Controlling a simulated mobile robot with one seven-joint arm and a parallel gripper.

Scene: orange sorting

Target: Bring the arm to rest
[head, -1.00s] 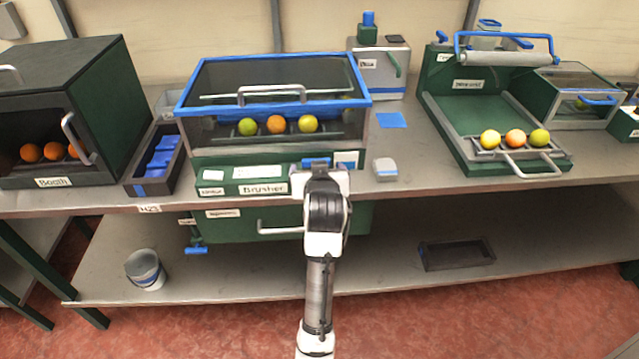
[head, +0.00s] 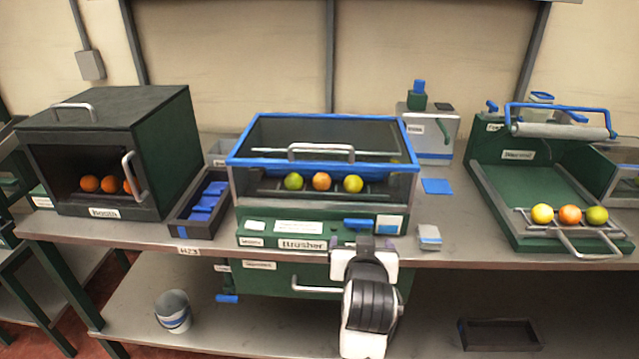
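My arm and gripper (head: 364,244) are in the lower middle of the head view, in front of the brusher's front panel and the table edge. The two fingertips look spread apart, with nothing seen between them. The brusher (head: 262,241) is a green machine with a blue-framed clear lid, which is down. A blue switch (head: 358,223) on its front panel shows just above my gripper. Whether the gripper touches the panel is hard to tell.
A dark booth (head: 160,150) with oranges stands left, beside a tray of blue pieces (head: 207,200). A green press-like machine (head: 520,190) with several fruits on its front rack stands right. A grey block (head: 429,238) sits near the table edge. A bucket (head: 173,311) and dark tray (head: 500,335) are on the lower shelf.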

